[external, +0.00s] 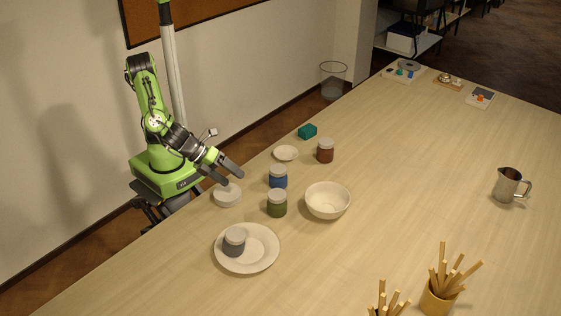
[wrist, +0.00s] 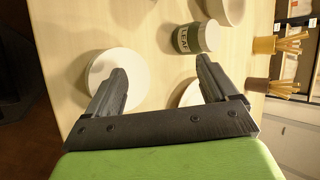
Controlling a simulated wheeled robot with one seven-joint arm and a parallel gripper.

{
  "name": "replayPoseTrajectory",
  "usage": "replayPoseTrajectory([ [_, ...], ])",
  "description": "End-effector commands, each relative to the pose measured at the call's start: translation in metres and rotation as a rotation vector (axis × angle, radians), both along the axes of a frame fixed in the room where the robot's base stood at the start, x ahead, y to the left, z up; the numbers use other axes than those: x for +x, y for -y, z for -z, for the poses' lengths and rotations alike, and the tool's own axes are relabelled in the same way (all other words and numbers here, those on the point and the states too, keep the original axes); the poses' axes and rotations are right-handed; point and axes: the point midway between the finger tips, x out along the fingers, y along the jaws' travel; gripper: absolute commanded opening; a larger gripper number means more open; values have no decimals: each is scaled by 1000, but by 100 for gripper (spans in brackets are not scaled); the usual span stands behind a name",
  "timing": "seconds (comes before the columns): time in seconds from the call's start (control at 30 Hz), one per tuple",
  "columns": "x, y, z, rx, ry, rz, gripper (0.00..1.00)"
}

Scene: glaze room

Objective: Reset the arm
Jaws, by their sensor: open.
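My gripper (external: 229,174) is at the end of my green and dark arm, at the left edge of the table. It is open and empty, its two fingers apart, above and close to a small round white dish (external: 228,195). In the wrist view the fingers (wrist: 160,75) also stand apart with nothing between them. A white round dish (wrist: 135,73) lies beyond the left finger, and another white piece (wrist: 190,96) is partly hidden by the right finger.
A metal pitcher (external: 507,186) stands far right.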

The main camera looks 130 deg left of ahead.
Motion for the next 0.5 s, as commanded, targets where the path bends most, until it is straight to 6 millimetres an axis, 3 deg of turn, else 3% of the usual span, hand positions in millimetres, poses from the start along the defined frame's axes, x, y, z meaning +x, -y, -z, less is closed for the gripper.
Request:
replayPoseTrajectory([
  [0.03,-18,-16,-15,-156,11,-112,86],
  [0.1,-49,-29,-30,-378,20,-275,86],
  [0.2,-98,-38,-55,-655,40,-490,86],
  [0.4,-194,-33,-94,-1008,103,-833,86],
  [0.5,-223,-27,-99,-1073,128,-931,86],
])
